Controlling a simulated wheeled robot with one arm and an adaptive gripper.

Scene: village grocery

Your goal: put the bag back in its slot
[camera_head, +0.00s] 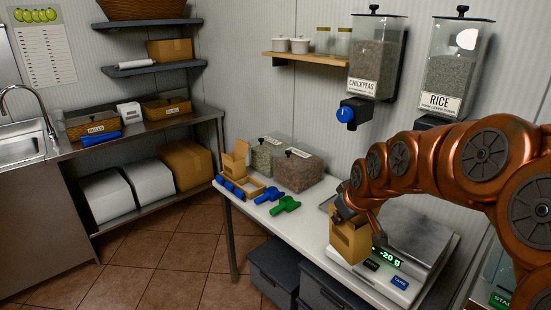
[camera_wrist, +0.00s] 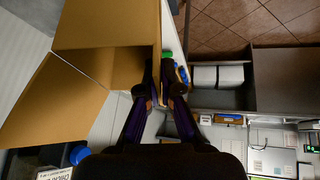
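An open brown paper bag (camera_head: 349,240) hangs upright at my gripper (camera_head: 346,207), over the front left of the scale (camera_head: 430,238). In the wrist view, the bag (camera_wrist: 105,25) fills the upper left with its mouth open. My gripper (camera_wrist: 164,82) is shut on the bag's side wall there, one finger on each side. The scale display reads -20 g. A wooden holder (camera_head: 254,188) sits at the table's far left end, with another brown bag (camera_head: 235,160) standing at it. The bag's contents and the exact empty slot cannot be made out.
Chickpeas (camera_head: 376,58) and rice (camera_head: 456,70) dispensers hang on the wall above.

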